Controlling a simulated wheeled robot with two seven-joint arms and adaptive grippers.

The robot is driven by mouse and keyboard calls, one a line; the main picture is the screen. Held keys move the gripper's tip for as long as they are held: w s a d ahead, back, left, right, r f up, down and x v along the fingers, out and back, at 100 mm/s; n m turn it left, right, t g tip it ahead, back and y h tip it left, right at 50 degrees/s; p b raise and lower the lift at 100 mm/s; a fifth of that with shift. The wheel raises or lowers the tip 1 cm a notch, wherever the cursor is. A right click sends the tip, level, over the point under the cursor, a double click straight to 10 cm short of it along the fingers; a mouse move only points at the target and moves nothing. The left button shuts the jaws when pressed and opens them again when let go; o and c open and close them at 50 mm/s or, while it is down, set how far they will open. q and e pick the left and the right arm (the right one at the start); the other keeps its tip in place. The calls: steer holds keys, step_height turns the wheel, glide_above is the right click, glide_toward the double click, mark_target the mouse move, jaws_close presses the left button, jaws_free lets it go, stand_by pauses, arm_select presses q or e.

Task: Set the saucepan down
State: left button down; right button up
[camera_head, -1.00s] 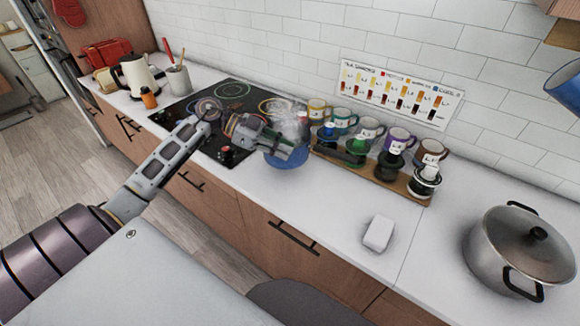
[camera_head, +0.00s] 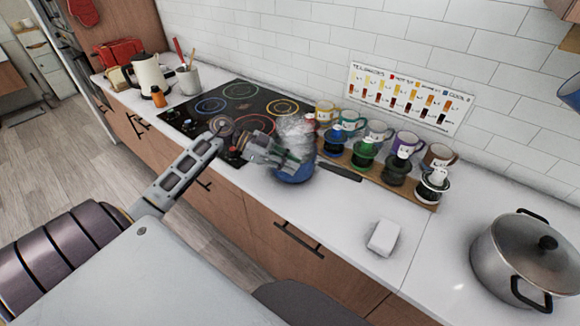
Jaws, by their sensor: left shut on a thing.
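The saucepan (camera_head: 295,174) is blue, with pale steam over it. A dark handle sticks out from its right side. It is near the counter's front edge, right of the stove and left of the mug rack. My left gripper (camera_head: 291,160) comes in from the left and is shut on the saucepan, covering part of its rim. I cannot tell whether the pan's base touches the white counter (camera_head: 345,205). My right gripper is not in view.
The black stove (camera_head: 215,108) has several coloured ring burners. A wooden rack (camera_head: 368,174) holds several mugs and drippers. A white block (camera_head: 383,237) and a large lidded pot (camera_head: 525,258) stand to the right. The counter between the saucepan and white block is clear.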

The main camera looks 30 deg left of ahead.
arm_select(q)
steer(key=shift+f, duration=0.6)
steer(key=c, duration=1.5)
jaws_free()
steer(key=shift+f, duration=0.15)
steer(key=shift+o, duration=0.2)
steer(key=b+v, duration=0.1)
steer(key=v, duration=1.1)
